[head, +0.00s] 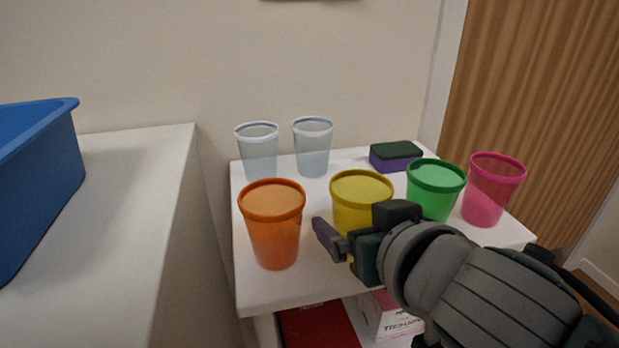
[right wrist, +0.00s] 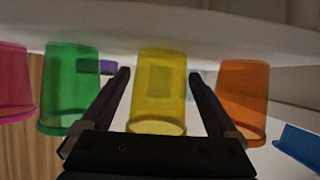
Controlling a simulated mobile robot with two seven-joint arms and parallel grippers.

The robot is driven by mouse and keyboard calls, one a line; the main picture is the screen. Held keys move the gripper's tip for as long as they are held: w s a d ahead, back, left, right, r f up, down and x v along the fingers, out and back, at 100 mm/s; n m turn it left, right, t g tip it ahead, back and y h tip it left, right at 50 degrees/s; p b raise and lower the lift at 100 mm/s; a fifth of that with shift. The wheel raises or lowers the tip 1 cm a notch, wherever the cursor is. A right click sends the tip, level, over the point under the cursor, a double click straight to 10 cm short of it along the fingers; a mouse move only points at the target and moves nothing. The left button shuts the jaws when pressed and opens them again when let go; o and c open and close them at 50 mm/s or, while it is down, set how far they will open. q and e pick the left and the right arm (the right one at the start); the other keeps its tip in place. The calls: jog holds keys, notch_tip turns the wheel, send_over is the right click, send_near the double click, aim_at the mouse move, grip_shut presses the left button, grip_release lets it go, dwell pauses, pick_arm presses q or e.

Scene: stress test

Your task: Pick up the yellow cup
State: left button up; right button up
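The yellow cup (head: 361,188) stands upright on the white table, between the orange cup (head: 273,228) and the green cup (head: 435,186). My right gripper (head: 352,232) is at the near side of the yellow cup and hides part of its lower body. In the right wrist view, which looks upside down, the yellow cup (right wrist: 158,90) is centred between the two spread fingers of my right gripper (right wrist: 158,75). The gripper is open and empty. I cannot tell how far the fingertips reach alongside the cup. My left gripper is not in view.
A pink cup (head: 492,190) stands right of the green one. Two clear cups (head: 258,155) (head: 313,150) and a purple-and-green sponge (head: 396,156) are behind, near the wall. A blue bin (head: 40,180) sits on the left counter (head: 125,230). Boxes (head: 390,315) lie beneath the table top (head: 320,281).

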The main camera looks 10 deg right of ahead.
jog(key=c, duration=1.1)
